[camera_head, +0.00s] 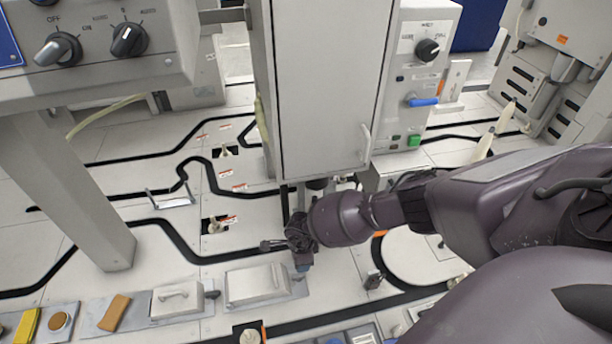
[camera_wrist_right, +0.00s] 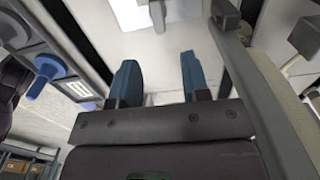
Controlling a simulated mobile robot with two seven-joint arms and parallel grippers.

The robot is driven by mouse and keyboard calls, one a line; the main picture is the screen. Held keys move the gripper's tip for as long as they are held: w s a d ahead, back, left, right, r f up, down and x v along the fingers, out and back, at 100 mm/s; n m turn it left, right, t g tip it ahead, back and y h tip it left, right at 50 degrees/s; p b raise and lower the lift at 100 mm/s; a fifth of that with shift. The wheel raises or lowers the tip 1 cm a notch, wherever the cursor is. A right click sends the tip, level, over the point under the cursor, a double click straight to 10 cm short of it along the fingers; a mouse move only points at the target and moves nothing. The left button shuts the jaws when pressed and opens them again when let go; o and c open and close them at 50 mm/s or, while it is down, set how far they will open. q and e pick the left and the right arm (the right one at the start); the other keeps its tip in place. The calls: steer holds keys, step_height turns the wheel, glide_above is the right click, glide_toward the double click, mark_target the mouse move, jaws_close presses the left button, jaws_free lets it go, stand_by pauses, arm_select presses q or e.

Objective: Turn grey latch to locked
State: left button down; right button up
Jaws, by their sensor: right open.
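My right gripper (camera_head: 300,250) is in front of the tall grey cabinet (camera_head: 322,95), low down, with my dark arm reaching in from the right. In the right wrist view its two blue fingers (camera_wrist_right: 155,82) stand wide apart with nothing between them. Beyond them is a pale panel (camera_wrist_right: 185,55). A small light fitting (camera_wrist_right: 157,14) and a grey block (camera_wrist_right: 226,14) sit at the top of that view, apart from the fingers. I cannot tell for certain which part is the grey latch. My left gripper is not in view.
A control box with a black dial (camera_head: 427,49), blue lever (camera_head: 424,102) and green button (camera_head: 414,140) stands right of the cabinet. The cabinet has a pale handle (camera_head: 366,146). Lidded boxes (camera_head: 257,284) lie at the front. A knob panel (camera_head: 100,35) overhangs the left.

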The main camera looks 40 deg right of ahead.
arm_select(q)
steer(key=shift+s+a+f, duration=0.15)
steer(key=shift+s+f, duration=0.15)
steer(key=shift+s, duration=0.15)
arm_select(e)
steer(key=shift+r, duration=0.9)
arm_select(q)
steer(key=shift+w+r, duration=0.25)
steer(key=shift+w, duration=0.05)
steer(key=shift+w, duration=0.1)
arm_select(e)
steer(key=shift+s, duration=0.15)
